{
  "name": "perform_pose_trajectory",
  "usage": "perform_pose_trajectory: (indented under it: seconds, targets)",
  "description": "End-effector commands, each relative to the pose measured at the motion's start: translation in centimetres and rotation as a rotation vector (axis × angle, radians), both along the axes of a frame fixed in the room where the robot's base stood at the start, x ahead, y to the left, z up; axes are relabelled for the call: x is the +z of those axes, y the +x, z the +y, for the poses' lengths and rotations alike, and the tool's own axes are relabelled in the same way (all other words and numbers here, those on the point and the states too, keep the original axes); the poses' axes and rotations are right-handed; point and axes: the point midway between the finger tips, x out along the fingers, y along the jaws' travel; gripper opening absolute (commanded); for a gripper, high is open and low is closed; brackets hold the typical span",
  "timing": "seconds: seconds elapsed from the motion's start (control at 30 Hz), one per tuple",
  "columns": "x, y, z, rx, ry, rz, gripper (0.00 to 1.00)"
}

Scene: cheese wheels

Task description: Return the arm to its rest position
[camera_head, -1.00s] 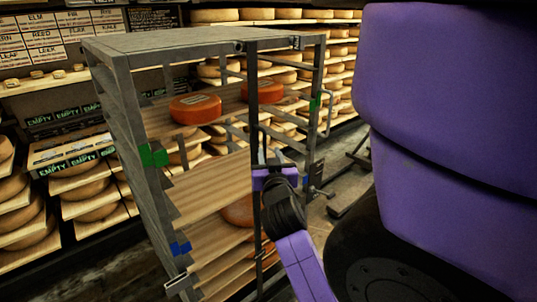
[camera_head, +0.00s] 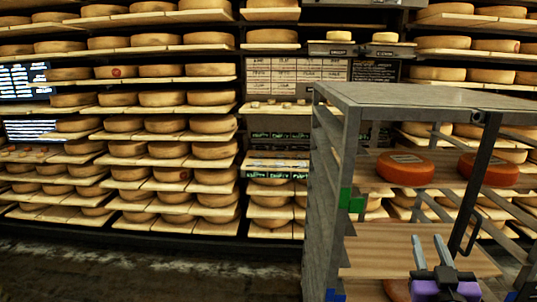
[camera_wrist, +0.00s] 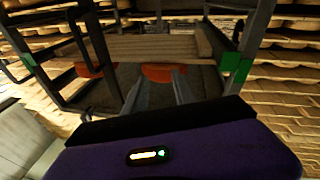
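My gripper (camera_head: 438,252) is in front of the grey metal rack at the lower right of the head view. Its two grey fingers point up and stand apart with nothing between them, so it is open and empty. In the wrist view the fingers (camera_wrist: 158,88) reach toward the rack, with a wooden board (camera_wrist: 150,47) and orange cheese beyond them. The rest of my arm is mostly out of the head view.
The grey rack (camera_head: 345,150) holds two orange cheese wheels, one on the left (camera_head: 405,168) and one on the right (camera_head: 488,170), on an upper board. Wall shelves (camera_head: 150,110) full of pale wheels stand behind. The floor (camera_head: 130,270) at the left is clear.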

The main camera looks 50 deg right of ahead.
Motion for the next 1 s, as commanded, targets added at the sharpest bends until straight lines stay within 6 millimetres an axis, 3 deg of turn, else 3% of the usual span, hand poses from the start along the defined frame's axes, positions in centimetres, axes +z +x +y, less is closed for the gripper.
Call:
perform_pose_trajectory:
  seconds: [0.13,0.3,0.47,0.6,0.8,1.0]
  targets:
    - [-2.8,3.7,7.3,0.212,0.002,0.042,0.32]
    - [-5.7,5.5,16.9,0.453,0.034,0.069,0.32]
    - [-8.0,4.6,25.1,0.647,0.1,0.089,0.32]
    - [-9.6,2.2,31.2,0.792,0.184,0.118,0.32]
    - [-12.0,-2.4,37.1,0.942,0.325,0.205,0.32]
    - [-13.5,-5.3,39.4,1.017,0.385,0.293,0.32]
